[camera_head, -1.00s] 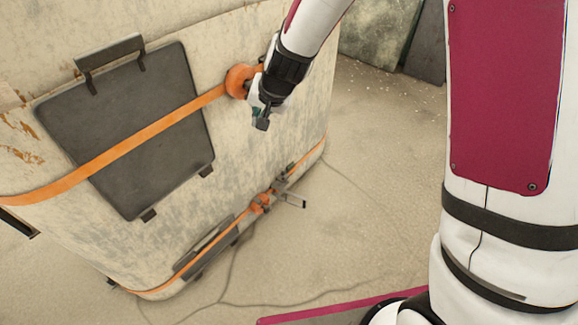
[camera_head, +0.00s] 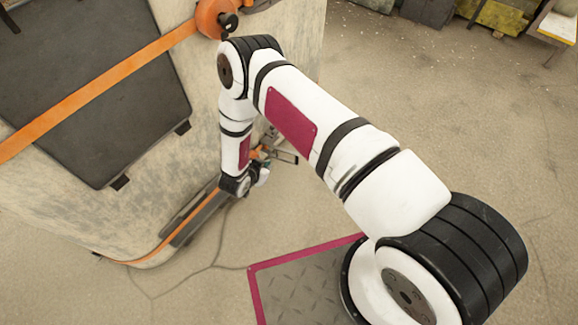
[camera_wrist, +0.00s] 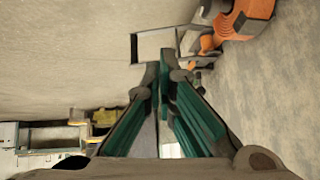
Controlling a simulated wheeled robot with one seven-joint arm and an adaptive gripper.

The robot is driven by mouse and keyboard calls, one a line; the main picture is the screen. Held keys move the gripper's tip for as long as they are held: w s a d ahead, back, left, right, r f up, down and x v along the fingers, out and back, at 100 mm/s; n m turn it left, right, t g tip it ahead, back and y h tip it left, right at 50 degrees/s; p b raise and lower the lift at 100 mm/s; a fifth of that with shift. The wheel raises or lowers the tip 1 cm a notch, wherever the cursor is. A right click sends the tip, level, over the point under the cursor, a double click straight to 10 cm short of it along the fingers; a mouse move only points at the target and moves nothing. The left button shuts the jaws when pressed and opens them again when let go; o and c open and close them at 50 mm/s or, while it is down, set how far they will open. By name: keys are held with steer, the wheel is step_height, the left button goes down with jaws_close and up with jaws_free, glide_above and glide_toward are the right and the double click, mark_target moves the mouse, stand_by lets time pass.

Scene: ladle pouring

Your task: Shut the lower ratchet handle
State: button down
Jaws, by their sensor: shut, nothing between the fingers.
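The lower ratchet handle (camera_head: 286,157) sticks out to the right from the lower orange strap on the big worn container, low near the floor. In the wrist view the handle (camera_wrist: 134,48) shows as a grey frame just beyond my fingertips, joined to the orange ratchet body (camera_wrist: 245,16) at upper right. My gripper (camera_head: 263,174) is low beside the container, just below and left of the handle's free end. Its teal-lined fingers (camera_wrist: 160,76) are shut and empty. Whether they touch the handle cannot be told. My forearm hides part of the lower ratchet in the head view.
The upper ratchet (camera_head: 214,17) sits on the upper orange strap (camera_head: 100,88), near my elbow. A dark hatch (camera_head: 95,85) is on the container (camera_head: 165,195). Crates and a stand (camera_head: 500,15) are at the far back. The floor right of the container is open.

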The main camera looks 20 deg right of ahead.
steer(key=s+d+f+h, duration=0.2)
steer(key=s+f, duration=0.2)
steer(key=b, duration=0.7)
glide_toward(297, 164)
steer(key=shift+x, duration=2.4)
steer(key=shift+s+d, duration=0.1)
steer(key=shift+d, duration=0.05)
